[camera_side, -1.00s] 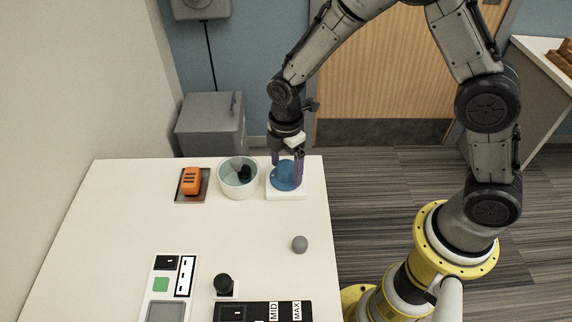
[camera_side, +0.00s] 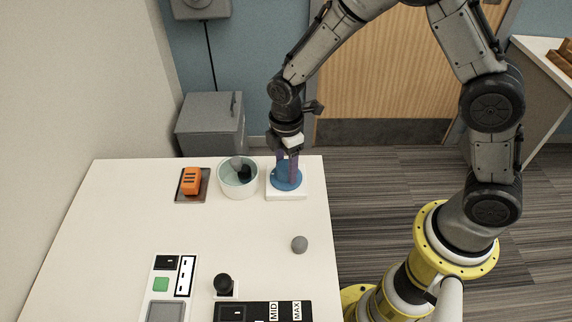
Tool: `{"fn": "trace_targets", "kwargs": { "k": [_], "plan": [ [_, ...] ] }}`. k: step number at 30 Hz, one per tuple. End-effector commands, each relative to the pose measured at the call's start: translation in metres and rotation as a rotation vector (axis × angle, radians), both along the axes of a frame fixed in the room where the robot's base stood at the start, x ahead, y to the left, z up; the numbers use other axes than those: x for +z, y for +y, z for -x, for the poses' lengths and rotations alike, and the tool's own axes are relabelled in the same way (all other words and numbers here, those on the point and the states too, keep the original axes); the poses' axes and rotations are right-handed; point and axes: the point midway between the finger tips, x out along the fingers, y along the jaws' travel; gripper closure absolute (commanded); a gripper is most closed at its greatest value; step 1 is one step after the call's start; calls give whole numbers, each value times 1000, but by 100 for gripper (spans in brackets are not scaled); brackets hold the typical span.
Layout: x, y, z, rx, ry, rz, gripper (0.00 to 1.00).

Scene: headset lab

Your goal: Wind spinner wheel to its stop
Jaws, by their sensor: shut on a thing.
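The spinner wheel is a blue disc (camera_side: 287,182) on a white square base (camera_side: 287,195) near the table's far right corner. My gripper (camera_side: 287,172) points down over the wheel, its purple fingers close together at the wheel's middle. It is shut on the middle part of the wheel; the fingers hide the part between them. Whether the wheel is at its stop cannot be told from this view.
A pale bowl (camera_side: 238,190) with a dark item in it stands just left of the base. An orange block (camera_side: 191,181) sits on a dark tray farther left. A grey ball (camera_side: 299,244) and control panels (camera_side: 262,312) lie nearer. The table's middle is clear.

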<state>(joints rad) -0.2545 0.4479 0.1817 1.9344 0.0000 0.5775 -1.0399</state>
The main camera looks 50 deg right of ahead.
Motion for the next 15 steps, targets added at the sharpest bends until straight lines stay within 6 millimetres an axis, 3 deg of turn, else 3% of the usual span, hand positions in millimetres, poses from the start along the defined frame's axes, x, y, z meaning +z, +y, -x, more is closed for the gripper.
{"fn": "trace_targets", "kwargs": {
  "k": [15],
  "plan": [
    [1, 0, -1, -476, -1, -1, 97]
  ]
}}
